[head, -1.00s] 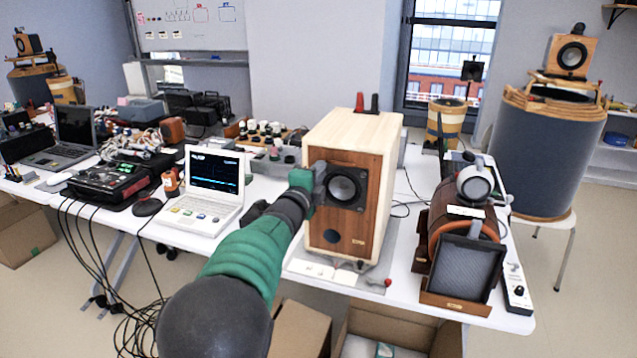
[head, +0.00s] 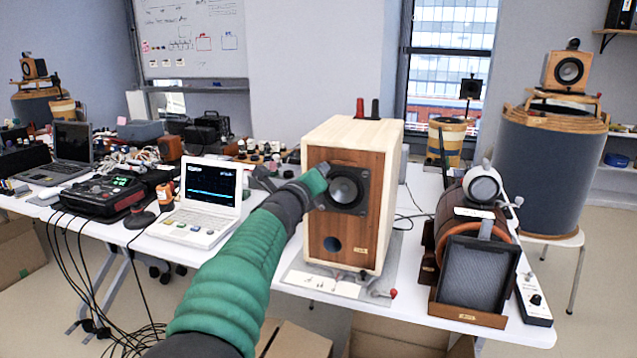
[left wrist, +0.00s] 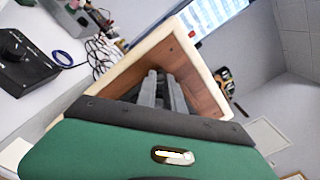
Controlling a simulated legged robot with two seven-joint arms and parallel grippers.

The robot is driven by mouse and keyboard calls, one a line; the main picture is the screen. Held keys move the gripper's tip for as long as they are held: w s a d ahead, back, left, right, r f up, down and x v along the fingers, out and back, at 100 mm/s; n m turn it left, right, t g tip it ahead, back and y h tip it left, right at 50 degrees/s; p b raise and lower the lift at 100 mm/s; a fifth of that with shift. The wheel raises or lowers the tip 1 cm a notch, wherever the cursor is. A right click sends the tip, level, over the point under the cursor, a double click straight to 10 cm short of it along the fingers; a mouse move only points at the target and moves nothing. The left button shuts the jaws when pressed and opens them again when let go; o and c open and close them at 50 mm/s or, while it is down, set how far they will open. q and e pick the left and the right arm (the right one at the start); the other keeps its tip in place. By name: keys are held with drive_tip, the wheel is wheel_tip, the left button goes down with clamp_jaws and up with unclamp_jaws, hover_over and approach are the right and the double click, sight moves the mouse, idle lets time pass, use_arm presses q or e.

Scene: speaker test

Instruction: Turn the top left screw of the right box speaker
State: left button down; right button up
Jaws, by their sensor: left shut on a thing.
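The box speaker (head: 367,230), with pale wood sides and a brown front, stands upright at the table's middle. A dark square driver (head: 344,189) is set in its front above a round hole. My left gripper (head: 325,169) is at the driver's top left corner, shut on the screw there, which its tips hide. In the left wrist view the two grey fingers (left wrist: 162,88) lie nearly parallel and close together against the brown front (left wrist: 201,90). My right gripper is not in view.
A white laptop-like device (head: 206,202) stands left of the speaker. A small red-tipped item (head: 392,293) lies at the table's front edge. Cables hang at the left. Open boxes stand below.

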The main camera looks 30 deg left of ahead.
use_arm(q)
drive_tip(key=shift+f+m+b, duration=0.35)
drive_tip(key=shift+f+m, duration=0.1)
drive_tip(key=shift+m, duration=0.15)
drive_tip(key=shift+r, duration=0.1)
drive_tip(key=c, duration=1.7)
unclamp_jaws()
drive_tip(key=shift+r, duration=0.1)
drive_tip(key=shift+a, duration=0.1)
drive_tip(key=shift+w, duration=0.1)
